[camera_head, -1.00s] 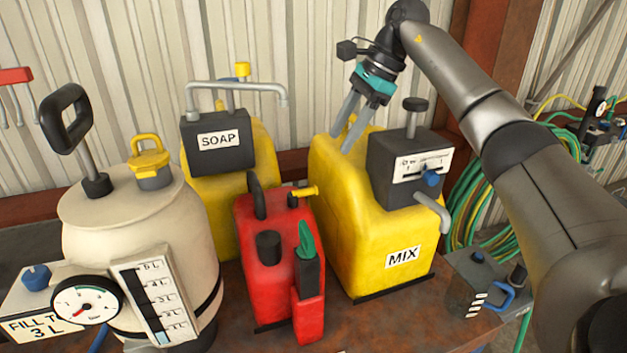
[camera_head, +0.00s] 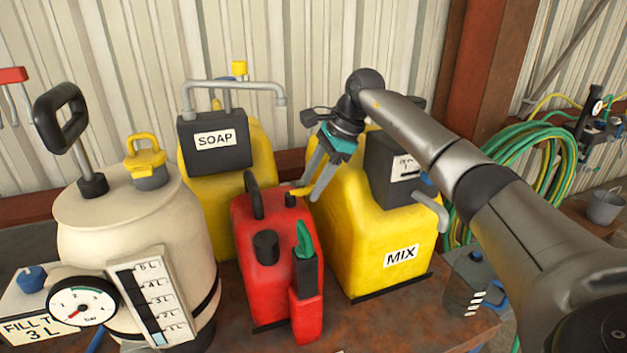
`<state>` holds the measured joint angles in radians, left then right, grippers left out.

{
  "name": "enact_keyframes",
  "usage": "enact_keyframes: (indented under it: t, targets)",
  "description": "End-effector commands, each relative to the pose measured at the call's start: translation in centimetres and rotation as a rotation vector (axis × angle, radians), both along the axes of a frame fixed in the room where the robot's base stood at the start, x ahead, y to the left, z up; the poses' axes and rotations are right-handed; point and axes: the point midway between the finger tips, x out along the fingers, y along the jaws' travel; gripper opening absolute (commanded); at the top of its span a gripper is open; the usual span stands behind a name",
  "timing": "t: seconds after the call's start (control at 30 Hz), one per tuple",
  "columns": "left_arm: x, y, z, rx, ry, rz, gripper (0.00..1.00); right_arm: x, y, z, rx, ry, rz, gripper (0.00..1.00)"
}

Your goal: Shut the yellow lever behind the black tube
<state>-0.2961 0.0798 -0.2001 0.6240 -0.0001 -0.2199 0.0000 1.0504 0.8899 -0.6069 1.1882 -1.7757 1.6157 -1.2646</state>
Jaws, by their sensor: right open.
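A red can (camera_head: 262,206) stands on the bench in front of the two yellow containers. The lever sticks out to the right, past the can's edge. My right gripper (camera_head: 311,190) is open and points down, its fingertips at the lever's outer end. I cannot tell whether they touch it. One finger partly overlaps the lever's end. My left gripper is not in view.
The yellow MIX container (camera_head: 370,245) stands close right of the can, under my right arm. The yellow SOAP container (camera_head: 240,165) is behind, with a grey pipe. A cream tank (camera_head: 135,225) with a gauge stands left. A green tab (camera_head: 304,240) rises at the can's front right.

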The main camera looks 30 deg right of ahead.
Motion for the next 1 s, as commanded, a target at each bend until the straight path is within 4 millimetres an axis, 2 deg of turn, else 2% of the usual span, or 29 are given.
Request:
enact_keyframes:
  t: [0.07,0.47,1.0]
  targets:
    - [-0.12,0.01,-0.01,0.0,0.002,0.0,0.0,0.0,0.0,0.01,0.0,0.0,0.0,0.44]
    - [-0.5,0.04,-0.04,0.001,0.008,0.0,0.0,-0.01,-0.01,0.04,0.0,0.0,0.0,0.0]
    - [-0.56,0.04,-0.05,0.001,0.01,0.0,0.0,-0.12,-0.02,0.05,-0.001,-0.001,-0.019,0.0]
